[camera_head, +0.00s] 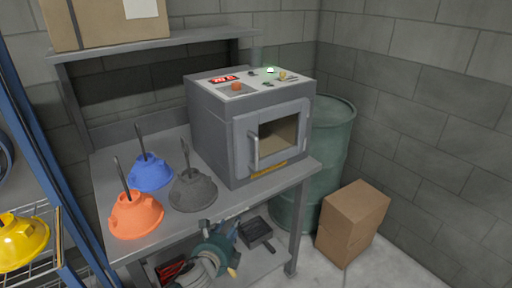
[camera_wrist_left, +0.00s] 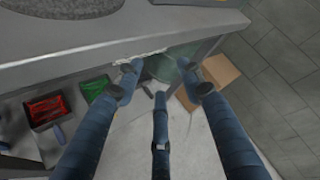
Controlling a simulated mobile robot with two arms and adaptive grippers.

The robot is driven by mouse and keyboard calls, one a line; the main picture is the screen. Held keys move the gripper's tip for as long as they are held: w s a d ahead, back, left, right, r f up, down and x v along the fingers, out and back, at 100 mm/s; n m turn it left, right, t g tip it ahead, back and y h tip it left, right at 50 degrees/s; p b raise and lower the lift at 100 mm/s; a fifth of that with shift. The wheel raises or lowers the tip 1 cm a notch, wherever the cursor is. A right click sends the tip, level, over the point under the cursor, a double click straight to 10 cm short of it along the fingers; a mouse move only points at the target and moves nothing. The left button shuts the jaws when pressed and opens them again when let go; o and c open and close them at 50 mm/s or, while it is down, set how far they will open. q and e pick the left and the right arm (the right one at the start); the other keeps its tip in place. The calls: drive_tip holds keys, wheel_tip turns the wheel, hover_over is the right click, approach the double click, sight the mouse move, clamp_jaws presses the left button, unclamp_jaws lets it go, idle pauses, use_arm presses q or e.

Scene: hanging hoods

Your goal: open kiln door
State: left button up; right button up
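The grey kiln (camera_head: 208,128) stands on the workbench. Its door (camera_head: 242,148) faces front right, is shut, and has a dark window (camera_head: 278,134). A vertical bar handle (camera_head: 254,152) sits at the door's left side. My left gripper (camera_head: 226,240) is at the workbench's front edge, below and left of the handle and apart from it. In the left wrist view its blue fingers (camera_wrist_left: 164,84) are spread with nothing between them. The kiln door does not clearly show in that view. My right gripper is not in view.
Orange (camera_head: 136,214), blue (camera_head: 150,172) and grey (camera_head: 193,190) hoods with upright rods stand on the workbench (camera_head: 108,190) left of the kiln. A green drum (camera_head: 332,140) and cardboard box (camera_head: 352,220) stand on the right. Dustpans (camera_wrist_left: 48,108) lie on the lower shelf.

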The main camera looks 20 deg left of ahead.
use_arm(q)
wheel_tip(320, 180, up, 10)
drive_tip(key=w+d+m+t, duration=0.1)
drive_tip(key=w+m+t, duration=0.1)
drive_tip(key=m, duration=0.2)
drive_tip(key=m+t+h, duration=0.2)
drive_tip(key=m, duration=0.6)
approach(255, 165)
wheel_tip(255, 165, up, 3)
drive_tip(key=shift+t, duration=0.3)
drive_tip(key=w, duration=0.3)
drive_tip(key=w+p, duration=0.1)
drive_tip(key=w, duration=0.7)
drive_tip(key=shift+d+r, duration=0.1)
drive_tip(key=shift+r, duration=0.25)
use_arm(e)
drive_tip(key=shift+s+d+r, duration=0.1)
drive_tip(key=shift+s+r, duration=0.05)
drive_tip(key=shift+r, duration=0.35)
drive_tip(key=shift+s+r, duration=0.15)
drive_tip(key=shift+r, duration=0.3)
use_arm(q)
clamp_jaws()
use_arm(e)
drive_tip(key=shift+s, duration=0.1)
